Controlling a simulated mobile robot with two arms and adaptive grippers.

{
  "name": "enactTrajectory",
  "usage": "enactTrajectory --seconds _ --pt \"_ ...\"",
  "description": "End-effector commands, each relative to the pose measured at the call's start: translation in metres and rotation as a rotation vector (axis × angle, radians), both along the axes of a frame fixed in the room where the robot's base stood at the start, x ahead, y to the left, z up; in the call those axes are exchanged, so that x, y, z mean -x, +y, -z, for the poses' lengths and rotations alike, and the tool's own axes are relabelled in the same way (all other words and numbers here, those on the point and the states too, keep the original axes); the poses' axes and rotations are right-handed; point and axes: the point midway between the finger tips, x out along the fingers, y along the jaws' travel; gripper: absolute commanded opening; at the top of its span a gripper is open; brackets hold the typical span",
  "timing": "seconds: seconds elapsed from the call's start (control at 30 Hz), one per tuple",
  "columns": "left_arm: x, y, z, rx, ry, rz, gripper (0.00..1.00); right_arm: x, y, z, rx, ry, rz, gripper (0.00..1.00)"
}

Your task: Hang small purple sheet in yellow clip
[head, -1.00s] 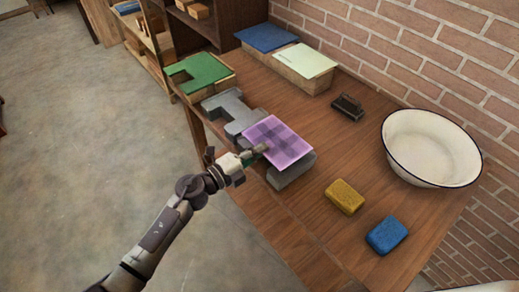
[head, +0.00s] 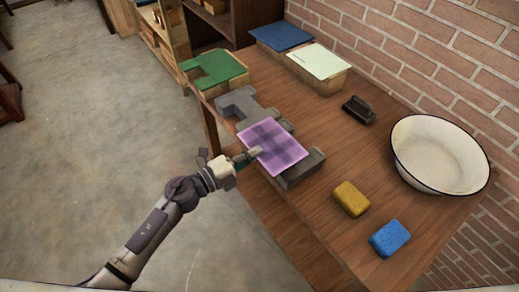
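The small purple sheet (head: 284,149) shows in the head view with a darker purple pattern on it. It is over the grey hand press (head: 304,168) and covers part of it, with its left edge out past the press. My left gripper (head: 254,153) is at the sheet's left edge and appears shut on it; the fingertips are small in the view. Whether the sheet touches the press is hard to tell. No yellow clip shows in this view. My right gripper is not in view.
On the wooden table (head: 335,140) are a green sheet (head: 222,70), a blue sheet (head: 280,36), a pale sheet (head: 318,60), a dark brush-like tool (head: 359,109), a white basin (head: 440,153), a yellow sponge (head: 351,198) and a blue sponge (head: 390,238). Open floor lies left.

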Motion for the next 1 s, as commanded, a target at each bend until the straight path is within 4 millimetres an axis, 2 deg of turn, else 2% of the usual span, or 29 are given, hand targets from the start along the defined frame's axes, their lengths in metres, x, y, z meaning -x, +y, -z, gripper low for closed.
enactTrajectory --seconds 0.43,1.0 --pt "0.012 0.016 -0.006 0.000 0.001 0.001 0.00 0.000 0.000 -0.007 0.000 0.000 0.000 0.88" --pt "0.052 0.071 -0.006 -0.001 0.002 0.000 0.00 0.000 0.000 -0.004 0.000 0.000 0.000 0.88"
